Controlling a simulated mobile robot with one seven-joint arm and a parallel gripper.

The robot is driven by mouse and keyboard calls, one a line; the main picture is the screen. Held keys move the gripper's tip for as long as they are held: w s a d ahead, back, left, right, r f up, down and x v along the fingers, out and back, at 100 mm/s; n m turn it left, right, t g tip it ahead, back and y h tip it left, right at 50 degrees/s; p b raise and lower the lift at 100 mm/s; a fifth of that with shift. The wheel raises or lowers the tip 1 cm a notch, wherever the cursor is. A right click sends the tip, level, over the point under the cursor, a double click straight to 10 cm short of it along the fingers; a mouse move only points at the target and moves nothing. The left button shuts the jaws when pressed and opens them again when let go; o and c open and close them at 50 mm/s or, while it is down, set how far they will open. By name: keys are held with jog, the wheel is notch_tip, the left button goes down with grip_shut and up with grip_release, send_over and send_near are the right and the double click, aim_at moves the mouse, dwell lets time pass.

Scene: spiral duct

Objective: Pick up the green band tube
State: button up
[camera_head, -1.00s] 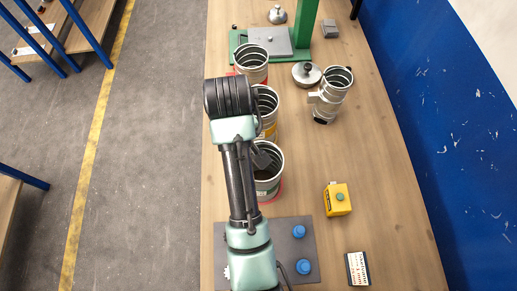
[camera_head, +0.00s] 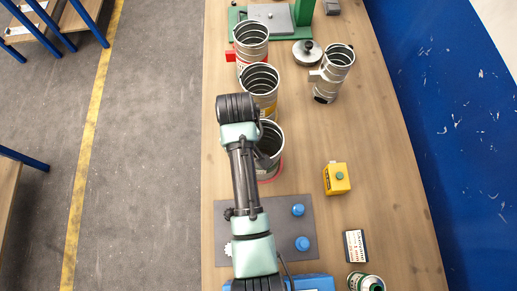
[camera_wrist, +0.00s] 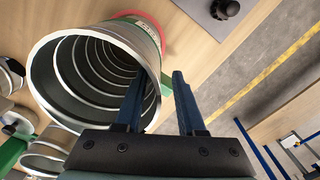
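The green band tube (camera_wrist: 155,35) is a ribbed metal tube standing open end up, with a green band and a red ring low on it. It is the nearest of a row of three tubes in the head view (camera_head: 270,137), partly behind my arm. In the wrist view, my gripper (camera_wrist: 159,75) is open at its rim. The left finger overlaps the tube's opening and the right finger shows just outside the wall. I cannot tell how deep the fingers reach or whether they touch.
A yellow band tube (camera_head: 260,82) and a red band tube (camera_head: 250,42) stand behind it. A metal tube with a side bracket (camera_head: 332,75) is to the right. A yellow box (camera_head: 337,178), blue knobs on a grey mat (camera_head: 265,212) and a green-labelled can (camera_head: 366,282) are nearer.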

jog(key=shift+d+f+p, duration=0.1)
jog(key=shift+f+p, duration=0.2)
jog(key=shift+f, duration=1.35)
grip_shut()
jog(key=shift+r, duration=0.1)
